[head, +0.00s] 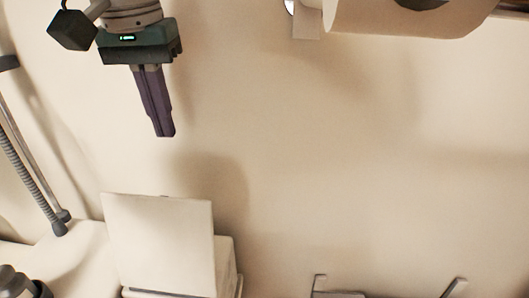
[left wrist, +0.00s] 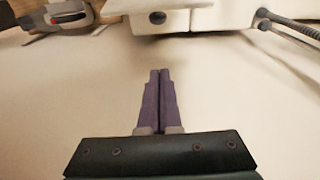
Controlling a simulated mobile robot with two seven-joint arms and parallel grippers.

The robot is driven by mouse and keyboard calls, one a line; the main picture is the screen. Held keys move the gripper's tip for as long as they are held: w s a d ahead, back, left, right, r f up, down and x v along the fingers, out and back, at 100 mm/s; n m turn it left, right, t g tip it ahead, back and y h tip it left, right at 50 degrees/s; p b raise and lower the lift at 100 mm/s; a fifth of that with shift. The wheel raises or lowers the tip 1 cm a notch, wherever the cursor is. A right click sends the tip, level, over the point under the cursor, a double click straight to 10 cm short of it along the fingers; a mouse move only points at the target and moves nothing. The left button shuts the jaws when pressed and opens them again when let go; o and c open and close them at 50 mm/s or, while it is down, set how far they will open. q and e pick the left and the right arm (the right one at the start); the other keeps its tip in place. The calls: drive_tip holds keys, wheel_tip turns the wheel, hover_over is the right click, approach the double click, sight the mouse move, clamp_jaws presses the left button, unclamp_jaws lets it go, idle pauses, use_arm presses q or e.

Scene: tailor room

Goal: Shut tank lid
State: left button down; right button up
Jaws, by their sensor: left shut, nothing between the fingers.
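A flat, pale square panel, which looks like the tank lid (head: 157,240), stands raised at the lower left of the head view. A pale box, likely the tank (head: 226,262), shows behind its right edge. My left gripper (head: 166,135) hangs above the lid in the head view, clearly apart from it. Its purple fingers are together and empty; they also show shut in the left wrist view (left wrist: 158,72). My right gripper is not in view.
A ribbed hose (head: 28,170) and a pole stand at the left. A large pale rounded thing (head: 410,18) is at the top right. A dark object with two upright prongs (head: 340,294) is cut off at the bottom. The middle is bare pale surface.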

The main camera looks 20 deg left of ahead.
use_arm(q)
wheel_tip(320, 180, down, 9)
drive_tip(key=s+p, duration=0.2)
drive_tip(key=p, duration=0.2)
drive_tip(key=shift+s+d+r+p, duration=0.2)
drive_tip(key=shift+s+p, duration=0.1)
drive_tip(key=shift+s, duration=0.1)
